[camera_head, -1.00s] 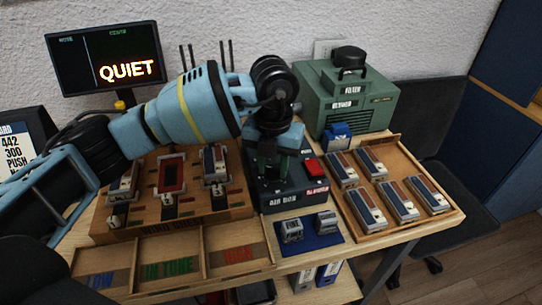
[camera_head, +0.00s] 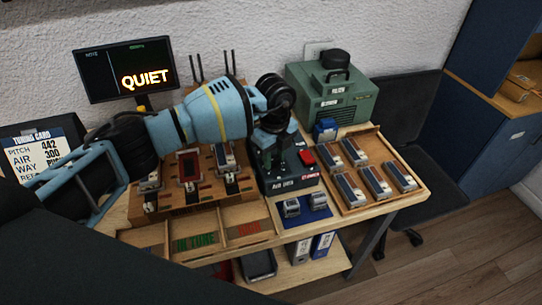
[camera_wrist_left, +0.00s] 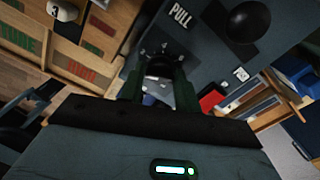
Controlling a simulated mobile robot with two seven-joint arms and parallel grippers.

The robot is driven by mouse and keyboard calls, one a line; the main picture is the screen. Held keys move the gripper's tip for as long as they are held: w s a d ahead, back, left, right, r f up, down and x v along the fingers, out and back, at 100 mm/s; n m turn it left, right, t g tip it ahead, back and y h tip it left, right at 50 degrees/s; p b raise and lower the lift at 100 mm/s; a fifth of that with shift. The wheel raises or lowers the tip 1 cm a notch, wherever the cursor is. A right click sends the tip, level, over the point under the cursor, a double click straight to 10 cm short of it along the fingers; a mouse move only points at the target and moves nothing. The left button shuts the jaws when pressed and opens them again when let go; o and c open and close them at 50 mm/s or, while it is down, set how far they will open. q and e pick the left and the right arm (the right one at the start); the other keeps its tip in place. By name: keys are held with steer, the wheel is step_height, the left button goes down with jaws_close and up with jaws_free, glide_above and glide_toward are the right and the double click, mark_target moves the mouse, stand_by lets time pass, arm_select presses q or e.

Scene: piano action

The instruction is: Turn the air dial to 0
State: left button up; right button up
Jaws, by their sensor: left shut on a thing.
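The dark control box (camera_head: 283,185) stands on the bench between the wooden rack and the tray, with a red switch (camera_head: 307,157) on top. My left gripper (camera_head: 267,160) reaches down onto it from above. In the left wrist view the gripper (camera_wrist_left: 158,88) is shut on the dark air dial (camera_wrist_left: 159,69), with a green finger on each side. Small white scale numbers (camera_wrist_left: 164,47) show around the dial. The fingers hide part of the dial, and I cannot tell its setting. My right gripper is not in view.
A black round knob (camera_wrist_left: 247,22) stands near the dial, beside a PULL label. A green machine (camera_head: 335,100) is behind the box. A wooden tray (camera_head: 345,203) with several blocks lies to the right. A screen (camera_head: 125,69) reads QUIET.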

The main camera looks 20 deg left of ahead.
mark_target(274, 159)
arm_select(q)
steer(key=shift+w+r+n, duration=0.1)
steer(key=shift+r+n, duration=0.2)
steer(key=shift+n, duration=0.6)
steer(key=shift+f+n+p, duration=0.15)
steer(key=shift+n+p, duration=0.2)
steer(key=shift+n, duration=0.95)
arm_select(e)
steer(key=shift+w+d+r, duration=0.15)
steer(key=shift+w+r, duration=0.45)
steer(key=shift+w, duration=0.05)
arm_select(q)
steer(key=o, duration=1)
steer(key=shift+f, duration=0.1)
steer(key=shift+c, duration=0.2)
step_height(274, 159, up, 8)
steer(key=shift+f, duration=0.1)
steer(key=shift+f, duration=0.1)
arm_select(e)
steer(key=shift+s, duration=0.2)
